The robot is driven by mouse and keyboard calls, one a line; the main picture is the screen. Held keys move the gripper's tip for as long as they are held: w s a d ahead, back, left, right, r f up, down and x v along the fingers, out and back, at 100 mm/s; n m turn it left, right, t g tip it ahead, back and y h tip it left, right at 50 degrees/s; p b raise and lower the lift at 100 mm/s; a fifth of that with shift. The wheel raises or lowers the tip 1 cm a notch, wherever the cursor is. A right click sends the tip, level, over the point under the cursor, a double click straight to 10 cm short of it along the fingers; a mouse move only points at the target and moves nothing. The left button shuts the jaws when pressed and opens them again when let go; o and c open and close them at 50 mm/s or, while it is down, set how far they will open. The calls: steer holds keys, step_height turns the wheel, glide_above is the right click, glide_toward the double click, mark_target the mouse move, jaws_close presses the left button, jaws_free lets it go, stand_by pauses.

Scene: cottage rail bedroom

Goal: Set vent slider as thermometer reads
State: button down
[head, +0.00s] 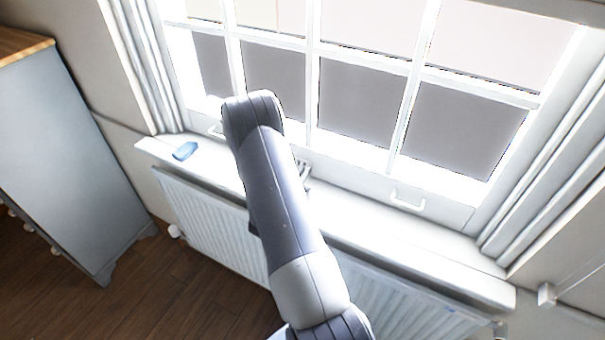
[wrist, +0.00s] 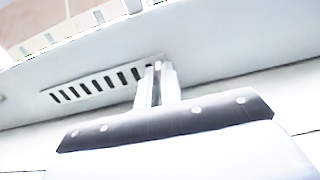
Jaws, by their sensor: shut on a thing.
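In the wrist view a vent (wrist: 85,90) shows as a pale strip with a row of dark slots, set in the white window frame. My gripper (wrist: 157,70) is at the right end of the slots, its two fingers close together. It is shut on a small part there, likely the vent slider, which the fingers mostly hide. In the head view my arm covers the vent, and only a bit of my gripper (head: 304,170) shows beside it near the sill. I cannot make out a thermometer in either view.
A blue object (head: 185,151) lies on the left of the white windowsill (head: 400,235). A radiator (head: 210,220) is below. A white handle (head: 408,200) sticks out of the window's lower rail.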

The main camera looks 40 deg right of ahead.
steer(key=shift+s+f, duration=0.1)
steer(key=shift+s+d+b, duration=0.15)
steer(key=shift+s+b, duration=0.05)
steer(key=shift+b, duration=0.35)
steer(key=shift+s+d+b, duration=0.2)
steer(key=shift+s+b, duration=0.3)
steer(key=shift+s, duration=0.05)
steer(key=c, duration=1.6)
jaws_free()
steer(key=shift+o, duration=0.2)
steer(key=shift+a, duration=0.1)
